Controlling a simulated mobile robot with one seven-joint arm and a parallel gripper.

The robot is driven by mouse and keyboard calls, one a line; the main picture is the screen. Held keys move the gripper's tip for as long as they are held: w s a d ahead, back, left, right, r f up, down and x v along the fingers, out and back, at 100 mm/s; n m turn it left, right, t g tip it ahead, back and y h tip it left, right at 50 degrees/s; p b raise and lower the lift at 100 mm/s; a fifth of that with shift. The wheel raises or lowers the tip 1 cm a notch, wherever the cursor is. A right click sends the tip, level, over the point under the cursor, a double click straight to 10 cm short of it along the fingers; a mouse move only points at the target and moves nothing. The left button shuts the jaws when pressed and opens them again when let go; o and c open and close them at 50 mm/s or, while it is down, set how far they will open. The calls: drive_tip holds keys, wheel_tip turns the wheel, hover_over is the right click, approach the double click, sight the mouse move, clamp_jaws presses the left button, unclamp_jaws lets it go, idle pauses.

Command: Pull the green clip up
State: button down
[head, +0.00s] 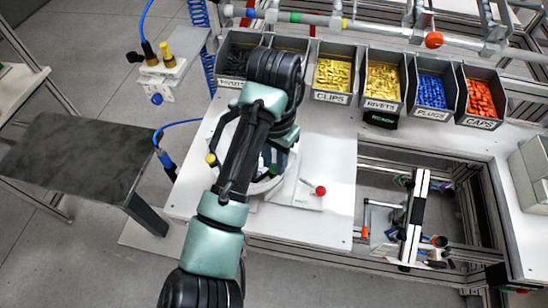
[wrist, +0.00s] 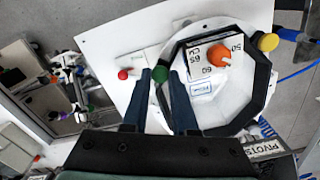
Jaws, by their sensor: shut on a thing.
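The green clip (wrist: 160,75) shows in the wrist view at the near edge of the helmet shell. My gripper (wrist: 160,78) has its two dark blue fingers on either side of the clip and is shut on it. The helmet shell (wrist: 226,104) is white inside with a black angular rim, an orange dial and a size label. A yellow clip (wrist: 267,42) sits at its far side and also shows in the head view (head: 211,159).
The shell rests on a white table (head: 335,180). A red knob (head: 320,190) on a lever stands to its right. Bins of clips (head: 333,78), rivets, plugs and caps line the back. A dark side table (head: 75,165) is at the left.

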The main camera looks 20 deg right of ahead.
sight(274, 167)
drive_tip(key=shift+r, duration=0.2)
drive_tip(key=c, duration=0.7)
unclamp_jaws()
drive_tip(key=shift+r+p, duration=1.1)
drive_tip(key=shift+r, duration=5.4)
